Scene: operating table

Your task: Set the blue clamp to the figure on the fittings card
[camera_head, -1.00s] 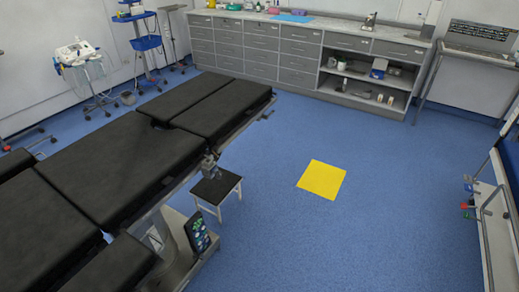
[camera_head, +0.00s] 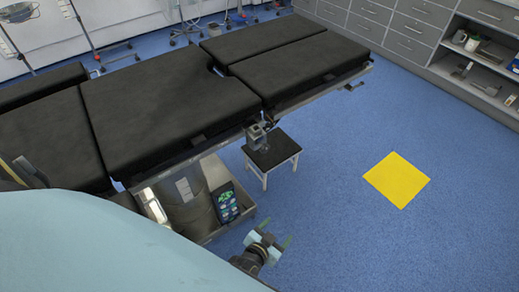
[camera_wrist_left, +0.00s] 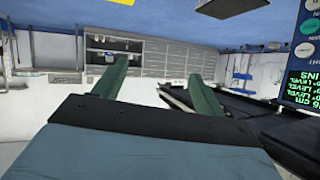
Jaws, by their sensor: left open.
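My left gripper (camera_head: 276,233) is low in the head view, below the operating table's near side. Its two green fingers stand apart, with nothing between them. They also show apart in the left wrist view (camera_wrist_left: 158,72). A small grey clamp-like fitting (camera_head: 257,134) sits at the table's side rail, up and left of the gripper and apart from it; I cannot make out any blue on it. A dark panel with green lettering (camera_head: 226,201) stands at the table base; it shows upside down in the wrist view (camera_wrist_left: 303,80), only partly readable. I cannot identify the blue clamp or fittings card. My right gripper is out of view.
The black-padded operating table (camera_head: 160,95) fills the left and middle. A small black-topped stool (camera_head: 271,151) stands beside it. A yellow square (camera_head: 397,180) lies on the blue floor. Grey drawers and shelves (camera_head: 415,35) line the far right.

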